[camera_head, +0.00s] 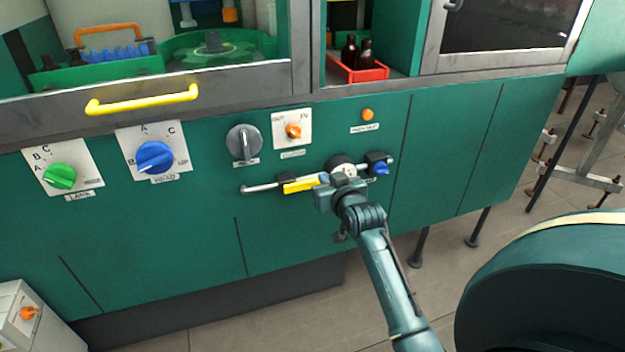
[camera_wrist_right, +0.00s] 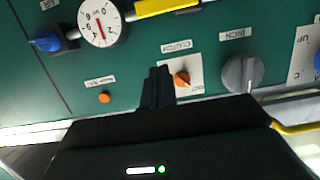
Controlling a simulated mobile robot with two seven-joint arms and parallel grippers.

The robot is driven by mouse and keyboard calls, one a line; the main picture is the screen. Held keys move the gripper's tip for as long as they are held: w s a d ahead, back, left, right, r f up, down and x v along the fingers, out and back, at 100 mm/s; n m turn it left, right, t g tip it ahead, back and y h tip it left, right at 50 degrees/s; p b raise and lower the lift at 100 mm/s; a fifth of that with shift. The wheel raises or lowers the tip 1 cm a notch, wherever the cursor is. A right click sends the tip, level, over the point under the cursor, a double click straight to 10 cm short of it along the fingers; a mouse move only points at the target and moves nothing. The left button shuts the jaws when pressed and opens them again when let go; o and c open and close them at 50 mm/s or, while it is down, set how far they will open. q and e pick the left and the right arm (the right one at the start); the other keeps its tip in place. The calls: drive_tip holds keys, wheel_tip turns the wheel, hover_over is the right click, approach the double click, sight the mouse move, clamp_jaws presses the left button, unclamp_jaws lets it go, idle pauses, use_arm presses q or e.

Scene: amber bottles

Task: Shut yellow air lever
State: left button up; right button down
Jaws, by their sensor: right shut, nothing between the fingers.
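The yellow air lever (camera_head: 300,186) is a flat yellow handle on the silver pipe across the green panel. It lies along the pipe, and its right end is by my right gripper (camera_head: 322,190). In the right wrist view, the yellow lever (camera_wrist_right: 165,7) is cut off by the top edge, beyond the fingertips of my right gripper (camera_wrist_right: 158,72). The fingers are closed together and hold nothing. I cannot tell whether they touch the panel. My left gripper is not in view.
A round gauge (camera_head: 341,163) and a blue lever (camera_head: 381,169) sit on the same pipe to the right. Above are a grey knob (camera_head: 244,141), an orange switch (camera_head: 293,131) and an orange button (camera_head: 367,115). A yellow handle bar (camera_head: 142,100) sticks out at upper left.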

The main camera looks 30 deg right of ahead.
drive_tip(key=b, duration=0.2)
hover_over(314, 180)
drive_tip(key=s+a, duration=0.2)
wheel_tip(314, 180, down, 2)
drive_tip(key=f, duration=0.4)
drive_tip(key=shift+w+d+f, duration=0.1)
drive_tip(key=shift+d+f, duration=0.05)
drive_tip(key=shift+d, duration=0.15)
use_arm(q)
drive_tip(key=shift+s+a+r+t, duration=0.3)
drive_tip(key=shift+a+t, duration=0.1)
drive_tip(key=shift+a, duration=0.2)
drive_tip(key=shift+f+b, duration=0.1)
drive_tip(key=shift+b, duration=0.2)
use_arm(e)
drive_tip(key=shift+f, duration=0.1)
drive_tip(key=shift+d+f, duration=0.1)
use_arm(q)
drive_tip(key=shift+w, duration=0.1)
